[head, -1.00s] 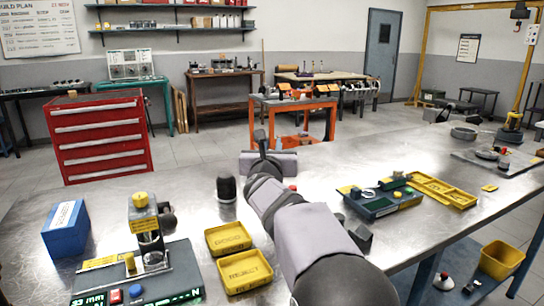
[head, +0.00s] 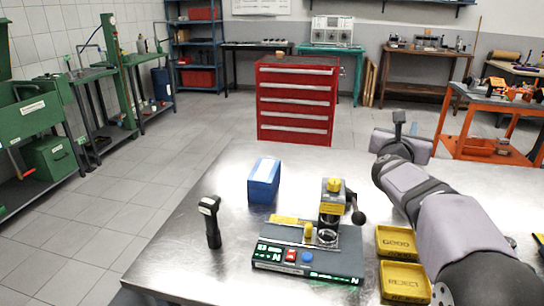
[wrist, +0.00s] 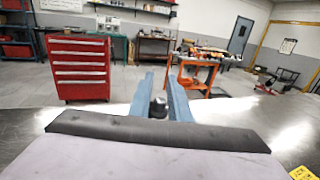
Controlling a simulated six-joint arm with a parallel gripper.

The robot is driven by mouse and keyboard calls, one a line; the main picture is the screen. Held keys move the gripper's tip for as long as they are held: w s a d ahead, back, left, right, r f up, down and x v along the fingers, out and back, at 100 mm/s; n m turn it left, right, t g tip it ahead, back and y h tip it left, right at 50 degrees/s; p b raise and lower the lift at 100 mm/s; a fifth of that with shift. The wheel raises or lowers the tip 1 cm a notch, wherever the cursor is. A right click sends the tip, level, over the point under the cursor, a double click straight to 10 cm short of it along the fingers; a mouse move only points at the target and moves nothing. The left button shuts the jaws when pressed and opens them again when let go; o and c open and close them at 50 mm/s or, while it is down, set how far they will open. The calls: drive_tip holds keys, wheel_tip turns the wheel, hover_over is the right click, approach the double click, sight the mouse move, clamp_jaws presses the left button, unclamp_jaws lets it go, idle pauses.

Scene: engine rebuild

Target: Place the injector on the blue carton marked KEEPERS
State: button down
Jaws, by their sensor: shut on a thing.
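The blue carton (head: 263,182) stands upright on the metal bench, left of centre in the head view. Its label is too small to read now. My gripper (head: 400,124) is held out over the far part of the bench, to the right of the carton and apart from it. In the wrist view its two blue fingers (wrist: 160,98) are closed on a small dark piece, the injector (wrist: 158,107). Most of the injector is hidden by the fingers and the gripper body. The carton is not in the wrist view.
A test fixture (head: 310,250) with a yellow-capped post and black ball knob stands right of the carton. A black hand tool (head: 211,222) stands to its left. Yellow trays GOOD (head: 380,254) and REJECT (head: 383,294) lie beside my arm. Bare bench surrounds the carton.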

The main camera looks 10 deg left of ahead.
drive_tip(key=w+a+r+n+y+p, duration=0.1)
drive_tip(key=a+r+y+p, duration=0.15)
drive_tip(key=a, duration=0.65)
drive_tip(key=w+a+r+n+y+p, duration=0.1)
drive_tip(key=a+p, duration=0.2)
drive_tip(key=a, duration=0.5)
drive_tip(key=r+n+y+p, duration=0.1)
drive_tip(key=n+y+p, duration=0.2)
drive_tip(key=p, duration=0.3)
hover_over(267, 163)
drive_tip(key=shift+f+t, duration=0.1)
drive_tip(key=shift+t, duration=0.3)
drive_tip(key=shift+f+p, duration=0.8)
drive_tip(key=shift+f, duration=4.05)
drive_tip(key=shift+f+b, duration=0.25)
drive_tip(key=shift+b, duration=0.15)
drive_tip(key=c, duration=1.6)
unclamp_jaws()
drive_tip(key=shift+c, duration=0.2)
drive_tip(key=shift+r, duration=0.1)
drive_tip(key=shift+r+p, duration=0.1)
drive_tip(key=shift+p, duration=0.2)
